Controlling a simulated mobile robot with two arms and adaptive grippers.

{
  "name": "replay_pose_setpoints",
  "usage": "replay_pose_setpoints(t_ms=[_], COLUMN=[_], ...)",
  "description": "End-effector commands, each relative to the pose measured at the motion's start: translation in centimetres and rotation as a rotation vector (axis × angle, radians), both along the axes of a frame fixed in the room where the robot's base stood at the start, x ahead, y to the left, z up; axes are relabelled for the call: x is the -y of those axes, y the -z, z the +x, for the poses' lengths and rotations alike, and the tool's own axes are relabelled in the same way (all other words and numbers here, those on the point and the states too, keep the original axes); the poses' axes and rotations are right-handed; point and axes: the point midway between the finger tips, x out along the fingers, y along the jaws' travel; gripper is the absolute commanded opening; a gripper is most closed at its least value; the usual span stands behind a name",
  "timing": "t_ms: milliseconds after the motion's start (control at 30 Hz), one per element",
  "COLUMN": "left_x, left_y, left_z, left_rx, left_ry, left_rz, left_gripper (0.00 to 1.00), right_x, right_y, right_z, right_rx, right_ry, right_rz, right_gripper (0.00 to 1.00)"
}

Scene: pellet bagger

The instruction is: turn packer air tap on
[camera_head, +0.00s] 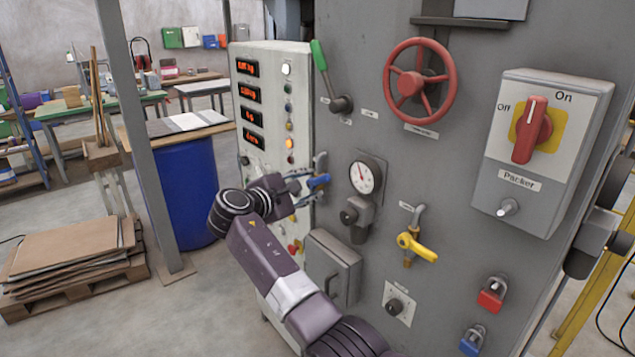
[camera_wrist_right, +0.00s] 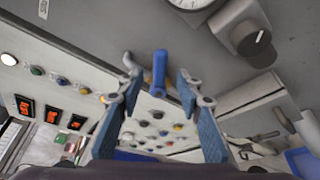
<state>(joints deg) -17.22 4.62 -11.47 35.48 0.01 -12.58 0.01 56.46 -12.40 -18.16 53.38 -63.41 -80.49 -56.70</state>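A tap with a blue lever handle (camera_head: 319,180) sits on the left part of the grey machine front, left of the round gauge; any label on it is not readable. In the right wrist view the blue handle (camera_wrist_right: 160,70) points towards the camera, lying between and just beyond the fingertips. My right gripper (camera_head: 303,184) is right beside the handle. In the right wrist view its blue-padded fingers (camera_wrist_right: 158,92) are apart, with nothing held. I cannot tell whether a finger touches the handle. My left gripper is not in view.
A round gauge (camera_head: 364,175) and a black knob (camera_head: 349,215) are close to the right of the blue handle. A yellow-handled tap (camera_head: 417,246), red handwheel (camera_head: 420,84) and "Packer" switch box (camera_head: 542,150) are further right. A button panel (camera_head: 272,105) stands left.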

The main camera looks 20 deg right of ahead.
Motion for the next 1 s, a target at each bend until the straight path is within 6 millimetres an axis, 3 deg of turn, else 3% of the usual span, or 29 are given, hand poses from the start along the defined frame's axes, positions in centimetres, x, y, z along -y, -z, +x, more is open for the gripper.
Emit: replay_pose_setpoints(t_ms=[100, 300, 733, 800, 867, 933, 967, 1000], left_x=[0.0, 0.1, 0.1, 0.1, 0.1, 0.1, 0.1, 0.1], left_y=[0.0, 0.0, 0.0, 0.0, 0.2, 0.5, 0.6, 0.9], left_z=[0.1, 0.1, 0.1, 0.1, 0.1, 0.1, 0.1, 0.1], left_rx=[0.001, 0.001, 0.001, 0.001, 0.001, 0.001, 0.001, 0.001], left_ry=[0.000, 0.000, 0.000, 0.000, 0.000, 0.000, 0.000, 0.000], left_rz=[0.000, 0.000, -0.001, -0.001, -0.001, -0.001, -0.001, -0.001], left_gripper=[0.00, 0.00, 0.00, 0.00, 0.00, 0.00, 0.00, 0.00], right_x=[-2.2, -4.6, -5.4, -5.4, -5.3, -5.2, -5.2, -5.2], right_y=[-0.5, -1.2, -1.5, -1.2, 0.2, 3.8, 6.0, 9.5], right_z=[-1.6, -3.6, -4.3, -4.3, -4.1, -3.7, -3.6, -3.5], right_rx=[0.000, -0.002, -0.001, -0.005, -0.016, -0.043, -0.058, -0.084], right_ry=[-0.003, -0.001, 0.000, -0.001, -0.010, -0.030, -0.043, -0.063], right_rz=[0.003, 0.001, 0.000, 0.001, 0.009, 0.035, 0.052, 0.083], right_gripper=[0.33, 0.33, 0.33, 0.26, 0.19, 0.11, 0.08, 0.04])
